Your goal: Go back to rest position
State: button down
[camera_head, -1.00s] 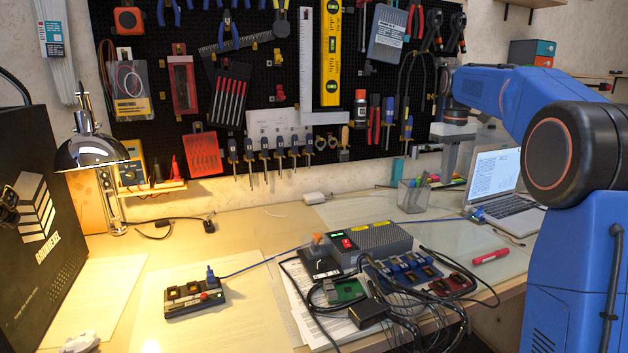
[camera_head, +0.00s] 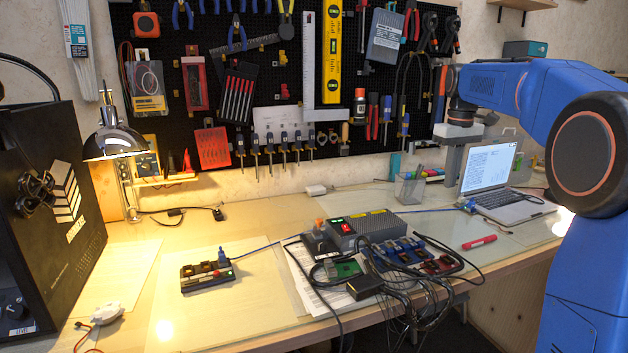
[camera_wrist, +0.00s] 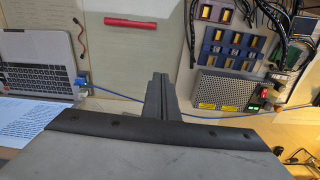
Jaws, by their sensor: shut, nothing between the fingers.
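My gripper (camera_head: 452,182) hangs pointing down above the right part of the workbench, between the pen cup and the open laptop in the head view. In the wrist view its two dark fingers (camera_wrist: 160,90) are together, with nothing between them. My blue arm reaches in from the right side of the head view. The fingers look clear of the bench top, with the blue cable passing behind them in the wrist view.
A laptop (camera_head: 488,168), mesh pen cup (camera_head: 409,189), red marker (camera_head: 479,242), grey power supply (camera_head: 372,229) and tangled cables stand on the bench (camera_head: 240,310). A pegboard (camera_head: 350,85) with tools hangs behind. A black box (camera_head: 40,220) and lamp (camera_head: 114,142) stand left.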

jog(key=s+a+f+m+t, duration=0.1)
jog(key=s+a+f, duration=0.2)
jog(key=s, duration=0.9)
jog(key=s+a+f+m+t, duration=0.1)
jog(key=s+a+f, duration=0.15)
jog(key=s, duration=0.85)
jog(key=s+a+f+m+t, duration=0.1)
jog(key=s+a+f+t, duration=0.1)
jog(key=s+f, duration=1.2)
jog(key=s+a, duration=0.1)
jog(key=s, duration=0.2)
jog(key=shift+s+f+m, duration=0.15)
jog(key=shift+s+m, duration=0.25)
